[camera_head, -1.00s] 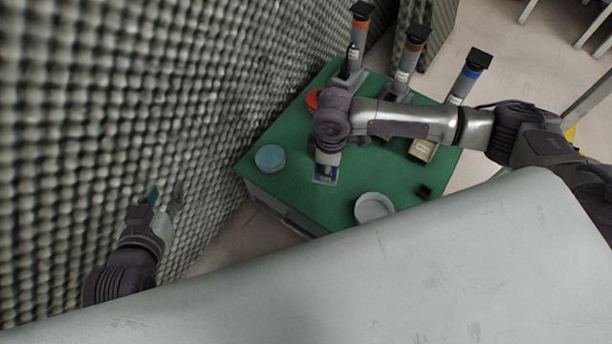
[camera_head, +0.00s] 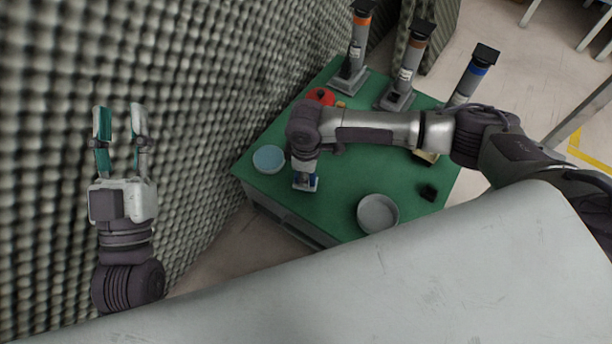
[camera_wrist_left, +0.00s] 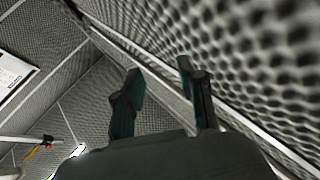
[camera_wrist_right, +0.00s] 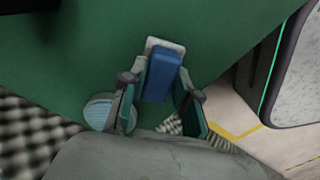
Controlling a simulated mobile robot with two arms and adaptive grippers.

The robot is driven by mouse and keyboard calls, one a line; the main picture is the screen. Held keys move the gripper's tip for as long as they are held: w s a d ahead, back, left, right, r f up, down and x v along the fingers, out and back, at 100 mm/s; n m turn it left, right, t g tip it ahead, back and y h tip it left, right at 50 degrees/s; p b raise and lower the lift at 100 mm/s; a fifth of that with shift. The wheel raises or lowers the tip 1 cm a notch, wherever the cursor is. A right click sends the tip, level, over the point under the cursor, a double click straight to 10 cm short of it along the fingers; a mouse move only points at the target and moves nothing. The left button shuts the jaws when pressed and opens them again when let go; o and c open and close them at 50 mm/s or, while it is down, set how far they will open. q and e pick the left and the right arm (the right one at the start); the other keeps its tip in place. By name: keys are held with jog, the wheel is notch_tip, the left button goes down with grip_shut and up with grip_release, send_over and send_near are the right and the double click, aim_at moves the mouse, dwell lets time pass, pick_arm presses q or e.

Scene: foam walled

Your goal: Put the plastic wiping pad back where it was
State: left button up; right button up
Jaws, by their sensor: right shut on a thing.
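The wiping pad (camera_wrist_right: 165,72) has a blue grip on a pale, flat base. It shows small in the head view (camera_head: 305,186), over the left front part of the green table. My right gripper (camera_wrist_right: 160,92) is shut on the blue grip, with one finger on each side. I cannot tell whether the pad's base touches the table. My left gripper (camera_head: 119,108) is open and empty, raised beside the foam wall away from the table. Its two spread fingers also show in the left wrist view (camera_wrist_left: 157,85).
A light-blue round dish (camera_head: 268,158) is just left of the pad. A grey bowl (camera_head: 378,213) and a small black object (camera_head: 427,192) stand to the right. A red round item (camera_head: 321,97) and several grey upright devices (camera_head: 407,75) stand at the back. Foam wall (camera_head: 200,90) borders the left.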

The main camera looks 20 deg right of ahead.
jog(key=shift+f, duration=0.25)
pick_arm(q)
jog(key=shift+s+r+t, duration=0.35)
jog(key=shift+r+t, duration=0.15)
jog(key=shift+r, duration=0.05)
pick_arm(e)
jog(key=o, duration=1)
pick_arm(q)
jog(key=shift+f, duration=0.1)
